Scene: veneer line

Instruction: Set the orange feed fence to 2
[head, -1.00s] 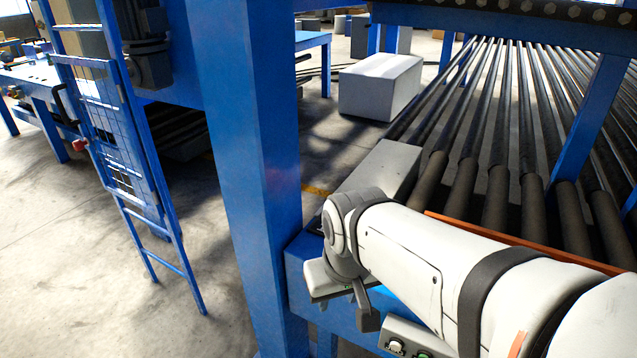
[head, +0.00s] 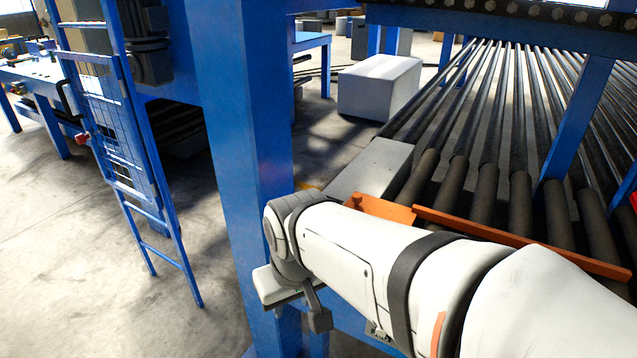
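The orange feed fence (head: 520,241) is a long thin bar lying across the near ends of the dark rollers. A shorter orange piece (head: 384,208) stands at its left end, partly hidden behind my white arm. No scale or numbers can be read. My gripper (head: 312,312) is at the lower left of the arm, beside the blue post and apart from the visible orange parts. A dark finger hangs below it. The fingertips are too hidden to tell whether it is open or shut.
A blue post (head: 245,170) stands close left of my gripper. A grey box (head: 372,168) sits beside the rollers (head: 485,195). A blue ladder-like frame (head: 135,170) stands at left. A white block (head: 380,85) lies behind. Floor between post and ladder is clear.

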